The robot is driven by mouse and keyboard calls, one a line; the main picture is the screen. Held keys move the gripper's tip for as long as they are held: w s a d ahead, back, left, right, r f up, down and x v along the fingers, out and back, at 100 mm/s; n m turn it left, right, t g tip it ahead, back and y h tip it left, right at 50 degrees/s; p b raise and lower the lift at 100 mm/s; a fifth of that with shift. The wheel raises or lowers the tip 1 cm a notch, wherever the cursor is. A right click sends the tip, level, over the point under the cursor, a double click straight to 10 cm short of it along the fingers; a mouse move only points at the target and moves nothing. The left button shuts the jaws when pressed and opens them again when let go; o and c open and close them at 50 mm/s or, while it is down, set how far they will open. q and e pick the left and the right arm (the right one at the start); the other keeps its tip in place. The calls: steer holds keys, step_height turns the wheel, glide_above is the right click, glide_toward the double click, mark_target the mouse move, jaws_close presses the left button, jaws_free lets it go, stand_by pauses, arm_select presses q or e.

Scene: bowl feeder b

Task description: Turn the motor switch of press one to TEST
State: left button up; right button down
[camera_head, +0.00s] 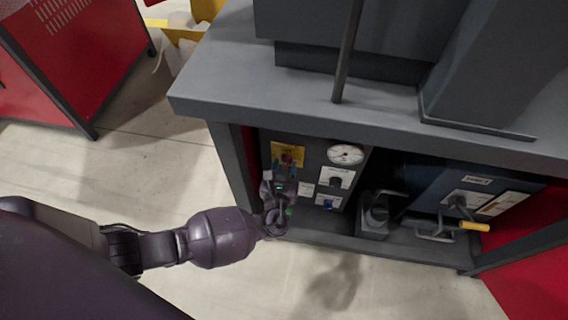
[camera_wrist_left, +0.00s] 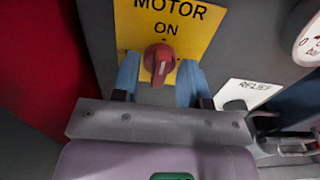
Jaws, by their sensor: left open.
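The motor switch is a red knob (camera_wrist_left: 159,60) on a yellow plate (camera_wrist_left: 207,22) that reads MOTOR and ON. The knob's grip stands roughly upright in the left wrist view, below the word ON. No TEST mark is visible; the lower plate is hidden by my gripper. My left gripper (camera_wrist_left: 160,76) is open, with one blue finger on each side of the knob. I cannot tell whether the fingers touch it. In the head view the yellow plate (camera_head: 285,147) shows on the grey press panel, with my left gripper (camera_head: 280,172) in front. My right gripper is in neither view.
A round gauge (camera_head: 346,154) and a white RELIEF plate (camera_wrist_left: 246,93) sit right of the switch. The grey press top (camera_head: 235,85) overhangs the panel. A lever with a yellow grip (camera_head: 474,226) is farther right. Open floor lies in front.

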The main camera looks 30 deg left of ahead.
arm_select(q)
jaws_close()
